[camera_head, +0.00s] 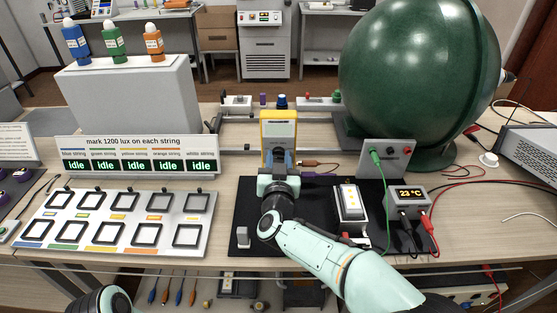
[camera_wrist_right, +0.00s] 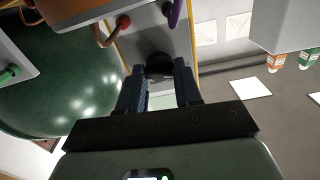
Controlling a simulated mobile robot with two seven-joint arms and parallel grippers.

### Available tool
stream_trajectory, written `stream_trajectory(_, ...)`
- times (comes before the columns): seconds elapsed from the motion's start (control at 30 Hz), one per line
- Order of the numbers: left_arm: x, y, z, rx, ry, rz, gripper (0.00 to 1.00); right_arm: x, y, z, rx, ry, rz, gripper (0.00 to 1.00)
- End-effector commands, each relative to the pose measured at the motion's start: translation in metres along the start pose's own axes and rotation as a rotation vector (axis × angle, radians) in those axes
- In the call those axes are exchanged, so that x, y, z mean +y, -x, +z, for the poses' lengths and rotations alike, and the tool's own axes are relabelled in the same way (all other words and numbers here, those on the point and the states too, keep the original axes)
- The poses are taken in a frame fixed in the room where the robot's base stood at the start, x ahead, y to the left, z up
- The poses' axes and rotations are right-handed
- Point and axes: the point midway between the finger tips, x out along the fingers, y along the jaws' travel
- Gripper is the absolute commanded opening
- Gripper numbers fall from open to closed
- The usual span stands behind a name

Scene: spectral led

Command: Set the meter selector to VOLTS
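The yellow-framed meter (camera_head: 265,130) stands upright near the middle of the bench, its grey display near the top. My right gripper (camera_head: 281,163) is at the lower front of the meter and hides that part in the head view. In the right wrist view, a round black knob (camera_wrist_right: 160,64) on the meter's face lies between the two fingertips of my right gripper (camera_wrist_right: 160,72). The fingers are apart, close to both sides of the knob; whether they press on it I cannot tell. The selector's markings are not readable. My left gripper is out of view.
A large green sphere (camera_head: 420,75) stands behind right. A panel of square frames (camera_head: 115,222) lies left.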

Motion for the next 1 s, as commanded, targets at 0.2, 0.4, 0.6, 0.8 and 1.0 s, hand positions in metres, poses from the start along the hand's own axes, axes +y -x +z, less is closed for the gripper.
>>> stream_trajectory(0.2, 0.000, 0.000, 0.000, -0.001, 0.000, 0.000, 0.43, 0.000, 0.000, 0.000, 0.000, -0.002, 0.000, 0.04)
stream_trajectory(0.4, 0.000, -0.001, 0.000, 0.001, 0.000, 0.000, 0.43, 0.000, 0.000, 0.000, 0.000, -0.041, 0.000, 0.04)
stream_trajectory(0.6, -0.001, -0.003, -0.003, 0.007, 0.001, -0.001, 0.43, 0.001, 0.000, 0.000, 0.000, -0.151, 0.001, 0.04)
stream_trajectory(0.8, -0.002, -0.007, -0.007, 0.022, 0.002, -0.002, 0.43, 0.001, 0.000, 0.001, 0.000, -0.321, 0.001, 0.04)
stream_trajectory(1.0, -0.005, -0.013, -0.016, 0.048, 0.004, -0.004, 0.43, 0.001, 0.000, 0.002, 0.000, -0.502, 0.001, 0.04)
